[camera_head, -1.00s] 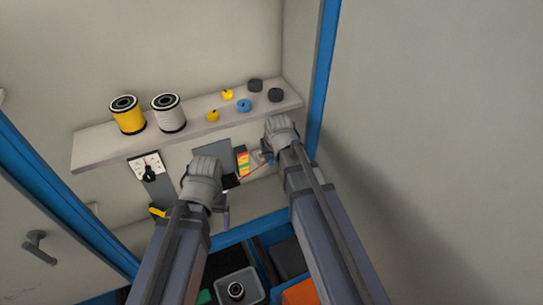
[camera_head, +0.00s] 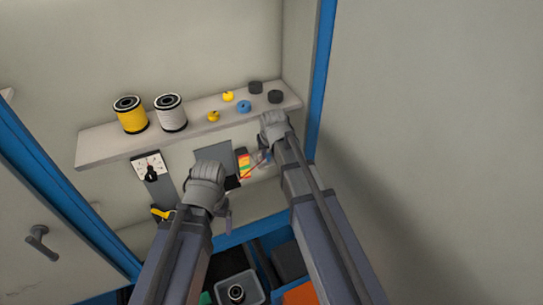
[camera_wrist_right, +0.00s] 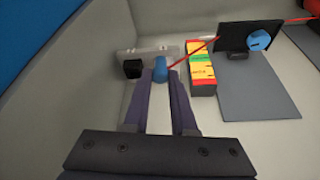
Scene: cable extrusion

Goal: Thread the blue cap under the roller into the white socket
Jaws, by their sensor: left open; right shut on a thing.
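The blue cap (camera_wrist_right: 160,72) sits between the fingertips of my right gripper (camera_wrist_right: 161,76), which is shut on it. A red cable (camera_wrist_right: 192,53) runs from the cap up and right, over a colourful block, to a black panel. My right gripper also shows small in the head view (camera_head: 266,155), below the shelf. A whitish fixture (camera_wrist_right: 150,55) with a black block lies just beyond the cap; I cannot tell whether this is the white socket or whether they touch. The roller is not clearly made out. My left gripper (camera_head: 228,218) is open, lower and further left.
A striped block (camera_wrist_right: 201,72) stands right of my right fingers. A black panel (camera_wrist_right: 245,36) with a blue disc stands by a grey plate (camera_wrist_right: 258,92). The shelf (camera_head: 190,131) above holds spools and small rings. A grey bin (camera_head: 250,281) is below.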

